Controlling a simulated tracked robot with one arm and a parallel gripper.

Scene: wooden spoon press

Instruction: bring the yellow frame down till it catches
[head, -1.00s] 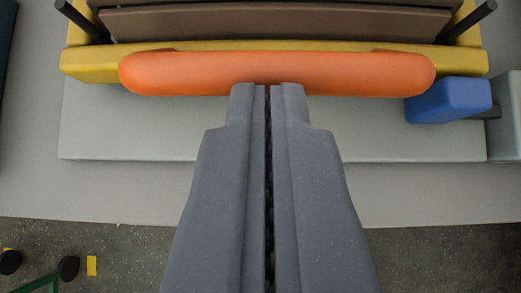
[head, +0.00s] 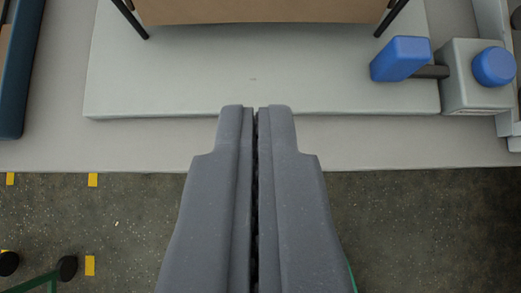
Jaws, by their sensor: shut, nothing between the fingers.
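The yellow frame and its orange handle are out of view. My gripper (head: 255,108) is shut and empty, with its tips over the front edge of the pale grey base plate (head: 250,80). A brown panel (head: 260,10) shows at the top edge of the view between two dark rods (head: 128,18), (head: 392,18). A blue block (head: 400,58) on a dark bar sits at the right, joined to a grey box (head: 470,100) with a round blue knob (head: 494,67). Whether any catch is engaged cannot be seen.
A lighter grey tabletop (head: 400,145) runs in front of the plate. Beyond its front edge is a speckled dark floor (head: 430,230) with yellow marks (head: 92,180). A dark blue object (head: 18,70) stands at the far left. The plate around my fingertips is clear.

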